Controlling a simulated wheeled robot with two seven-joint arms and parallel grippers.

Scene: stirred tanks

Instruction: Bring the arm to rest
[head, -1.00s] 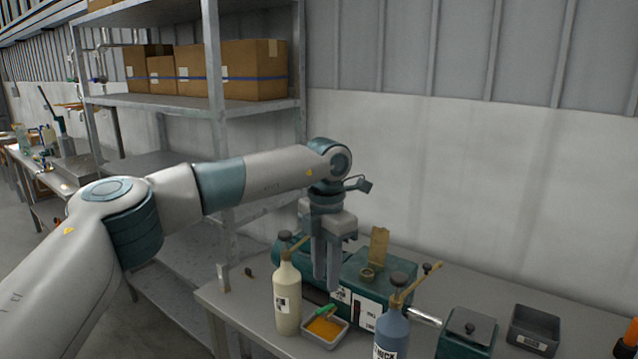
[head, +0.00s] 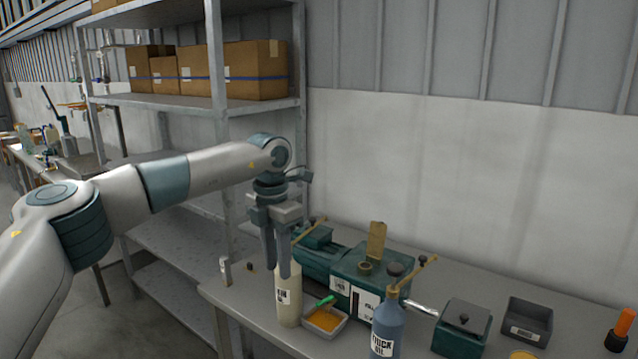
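My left arm comes in from the left, and its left gripper (head: 277,272) points down near the left end of the bench (head: 232,300). Its two fingers show apart with nothing between them, so it looks open and empty. The fingers overlap the top of a cream bottle (head: 288,301) in the picture; whether they touch it I cannot tell. My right gripper is not in view.
A green machine (head: 372,279) stands behind a tray of orange material (head: 325,319). A blue bottle (head: 388,328), a green lidded box (head: 463,325), a grey bin (head: 528,321) and an orange-topped item (head: 622,326) stand rightward. A metal shelf (head: 216,102) holds cardboard boxes (head: 255,70).

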